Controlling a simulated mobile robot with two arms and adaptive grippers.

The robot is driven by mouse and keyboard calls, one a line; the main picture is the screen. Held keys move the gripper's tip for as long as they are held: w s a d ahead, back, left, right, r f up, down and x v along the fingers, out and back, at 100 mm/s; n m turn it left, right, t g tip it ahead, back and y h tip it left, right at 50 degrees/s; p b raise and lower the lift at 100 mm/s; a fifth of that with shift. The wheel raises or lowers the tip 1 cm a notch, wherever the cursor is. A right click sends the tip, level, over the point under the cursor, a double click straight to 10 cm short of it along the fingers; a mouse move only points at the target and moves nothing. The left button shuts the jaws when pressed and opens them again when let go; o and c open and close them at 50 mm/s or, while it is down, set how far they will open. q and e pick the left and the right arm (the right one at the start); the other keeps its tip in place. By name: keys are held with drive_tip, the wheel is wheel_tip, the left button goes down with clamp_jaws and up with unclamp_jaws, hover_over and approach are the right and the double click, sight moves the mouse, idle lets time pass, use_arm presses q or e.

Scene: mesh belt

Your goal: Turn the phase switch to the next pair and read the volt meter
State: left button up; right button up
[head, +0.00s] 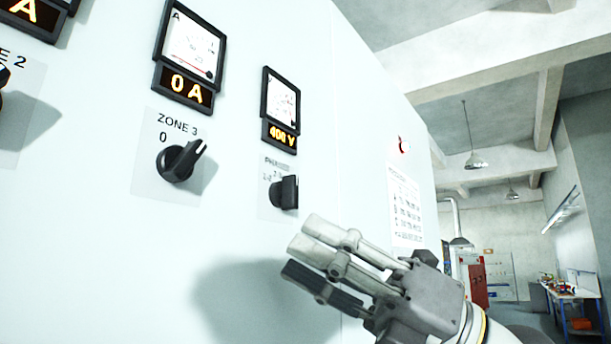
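The phase switch (286,193) is a black rotary knob on a pale label plate on the white panel. Its handle stands about upright, and small position marks show to its left. The volt meter (283,97) is above it, with a dial and an orange display (281,136) that reads 400 V. My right gripper (301,246) is below and slightly right of the switch, apart from it, with its grey and dark fingers pointing left. It holds nothing visible; its opening is unclear from this angle. My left gripper is not in view.
A similar ZONE 3 knob (180,161) is left of the phase switch, under an ammeter (192,42) reading 0 A. A printed notice (406,211) and a red-marked control (403,144) are to the right. The room beyond has a workbench (574,292).

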sight(297, 179)
drive_tip(key=s+d+r+t+h, duration=0.4)
drive_tip(key=d+r+t+h, duration=0.35)
drive_tip(key=r+h, duration=0.2)
drive_tip(key=shift+n+t+y, duration=0.25)
drive_tip(key=shift+n+t, duration=0.1)
drive_tip(key=shift+n, duration=0.05)
drive_tip(key=p+x, duration=0.4)
drive_tip(key=x, duration=0.5)
drive_tip(key=shift+w+a+r, duration=0.1)
drive_tip(key=shift+w+a, duration=0.05)
drive_tip(key=shift+w, duration=0.15)
drive_tip(key=shift+p+x, duration=0.3)
drive_tip(key=shift+x, duration=0.5)
clamp_jaws()
